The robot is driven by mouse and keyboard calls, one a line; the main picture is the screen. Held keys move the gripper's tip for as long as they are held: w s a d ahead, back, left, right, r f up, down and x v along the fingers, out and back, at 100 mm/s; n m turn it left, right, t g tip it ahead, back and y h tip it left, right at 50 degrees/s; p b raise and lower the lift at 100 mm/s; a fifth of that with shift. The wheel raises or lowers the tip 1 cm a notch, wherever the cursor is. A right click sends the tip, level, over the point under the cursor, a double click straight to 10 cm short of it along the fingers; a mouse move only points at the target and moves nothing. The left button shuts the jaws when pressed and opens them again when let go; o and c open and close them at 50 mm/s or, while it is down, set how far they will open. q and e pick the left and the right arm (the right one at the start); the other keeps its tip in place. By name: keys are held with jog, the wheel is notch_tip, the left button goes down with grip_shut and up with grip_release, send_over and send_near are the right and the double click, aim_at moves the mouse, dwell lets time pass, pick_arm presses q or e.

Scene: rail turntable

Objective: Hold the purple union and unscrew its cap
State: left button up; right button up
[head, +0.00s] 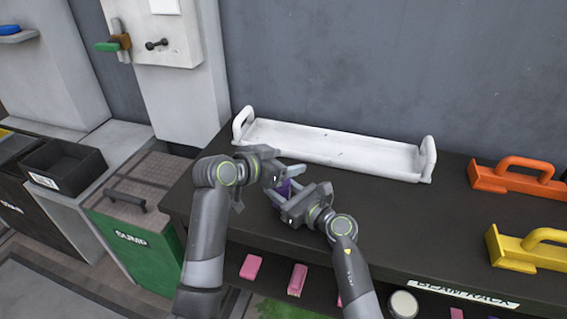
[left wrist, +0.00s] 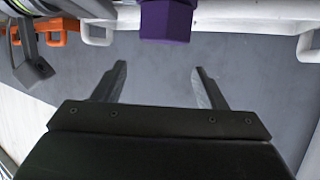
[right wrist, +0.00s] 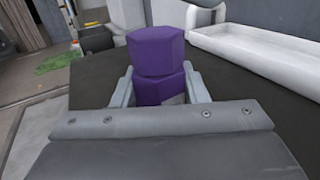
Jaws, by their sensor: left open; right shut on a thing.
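The purple union shows in the head view (head: 284,188) between my two grippers, mostly hidden by them. In the right wrist view its hexagonal upper part, the cap (right wrist: 155,47), stands above a second hexagonal part, the body (right wrist: 160,89). My right gripper (right wrist: 159,80) is shut on the body, and the cap sticks out above its fingers. My left gripper (left wrist: 158,82) is open and empty, with nothing between its fingers. The purple union (left wrist: 167,20) shows at the top edge of the left wrist view, beyond and apart from those fingertips.
A long white tray (head: 330,149) with end handles lies on the dark bench behind the grippers. Orange (head: 515,180) and yellow (head: 525,250) handled blocks stand at the right. Pink pieces (head: 298,279) are below the bench's front edge. A green sump box (head: 140,250) stands left.

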pick_arm(q)
jog(key=m+g+h, duration=0.3)
jog(key=m+g, duration=0.2)
jog(key=shift+s, duration=0.1)
jog(key=shift+s+d+m+g, duration=0.1)
jog(key=shift+s+m+g, duration=0.05)
jog(key=shift+m+g, duration=1.75)
jog(key=shift+s+m+g, duration=0.1)
jog(key=shift+m+g, duration=1.5)
jog(key=shift+g, duration=0.6)
jog(key=shift+f, duration=0.1)
jog(key=shift+f, duration=1.95)
jog(key=c, duration=1.2)
jog(key=shift+w+n+t+h, duration=0.1)
jog(key=shift+n+t+h, duration=0.05)
jog(key=shift+n+t, duration=1.55)
jog(key=shift+w+n+t+h, duration=0.1)
jog(key=shift+n+t+h, duration=0.05)
jog(key=shift+n+t, duration=1.55)
jog(key=shift+c, duration=0.3)
